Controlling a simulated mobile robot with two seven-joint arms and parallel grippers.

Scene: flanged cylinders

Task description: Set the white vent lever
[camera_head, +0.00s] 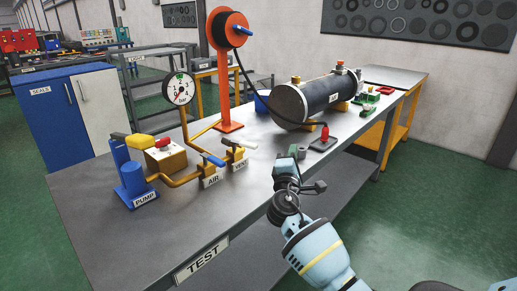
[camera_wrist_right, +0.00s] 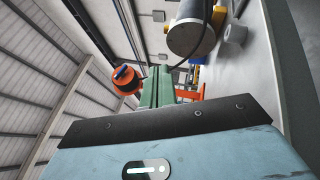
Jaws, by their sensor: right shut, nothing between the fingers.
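The white vent lever (camera_head: 247,144) sticks out to the right from the valve behind the VENT label (camera_head: 240,165), on the brass pipework of the test bench. My right gripper (camera_head: 298,152) is shut and empty above the bench's front edge, to the right of the lever and apart from it. Its green fingers (camera_wrist_right: 158,88) lie together in the right wrist view. I cannot clearly identify the lever in that view. My left gripper is not in view.
The blue air lever (camera_head: 213,160) sits left of the vent valve. A pressure gauge (camera_head: 179,89), blue pump (camera_head: 133,180) and orange hose reel (camera_head: 230,30) stand behind and left. A dark flanged cylinder (camera_head: 318,98) lies at the back right. The bench's front left is clear.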

